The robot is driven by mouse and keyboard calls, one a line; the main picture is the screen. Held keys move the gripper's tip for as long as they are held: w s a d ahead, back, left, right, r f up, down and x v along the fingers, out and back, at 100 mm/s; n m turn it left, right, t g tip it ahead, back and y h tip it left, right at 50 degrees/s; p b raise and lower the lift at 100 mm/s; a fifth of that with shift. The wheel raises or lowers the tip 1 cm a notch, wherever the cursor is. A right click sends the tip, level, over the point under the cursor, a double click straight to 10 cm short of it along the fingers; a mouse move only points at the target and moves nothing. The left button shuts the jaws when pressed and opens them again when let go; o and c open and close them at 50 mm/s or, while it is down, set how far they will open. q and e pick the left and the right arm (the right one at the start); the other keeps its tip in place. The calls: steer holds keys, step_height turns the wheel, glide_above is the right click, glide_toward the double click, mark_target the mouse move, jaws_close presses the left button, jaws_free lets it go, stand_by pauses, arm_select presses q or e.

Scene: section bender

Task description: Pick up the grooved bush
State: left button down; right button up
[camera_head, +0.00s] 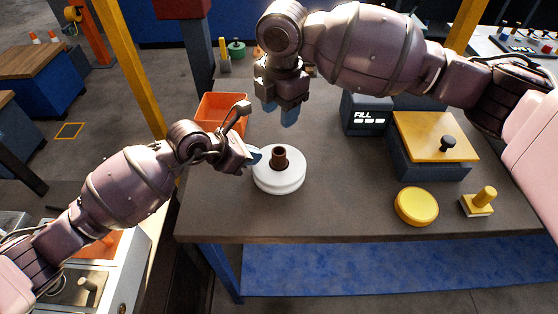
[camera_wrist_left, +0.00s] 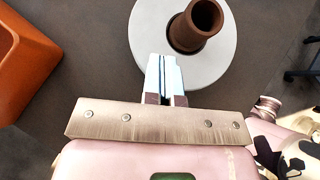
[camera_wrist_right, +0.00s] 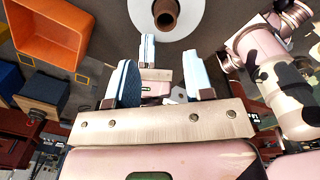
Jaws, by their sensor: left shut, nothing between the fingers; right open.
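A brown hollow bush (camera_head: 280,158) stands upright at the middle of a white round piece (camera_head: 279,184), which has a groove around its side and sits on the table. I cannot make out grooves on the brown bush. Both also show in the left wrist view, the bush (camera_wrist_left: 196,25) and the white piece (camera_wrist_left: 214,68), and at the top of the right wrist view. My left gripper (camera_head: 254,157) is shut and empty, just left of the bush by the white piece's rim; I cannot tell whether it touches. My right gripper (camera_head: 281,112) is open and empty, above and behind the bush.
An orange bin (camera_head: 222,112) stands at the table's left back. A dark box marked FILL (camera_head: 366,117) and a yellow-topped block (camera_head: 435,130) stand to the right. A yellow disc (camera_head: 416,206) and a yellow handled piece (camera_head: 478,205) lie at front right. The table's front left is clear.

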mark_target(279, 151)
steer(key=shift+s+a+f, duration=0.1)
steer(key=shift+s+f, duration=0.05)
steer(key=shift+f, duration=2.95)
steer(key=shift+s+f, duration=0.1)
steer(key=shift+f, duration=2.95)
steer(key=c, duration=0.7)
steer(key=shift+c, duration=0.2)
step_height(279, 151, up, 10)
steer(key=shift+r, duration=0.1)
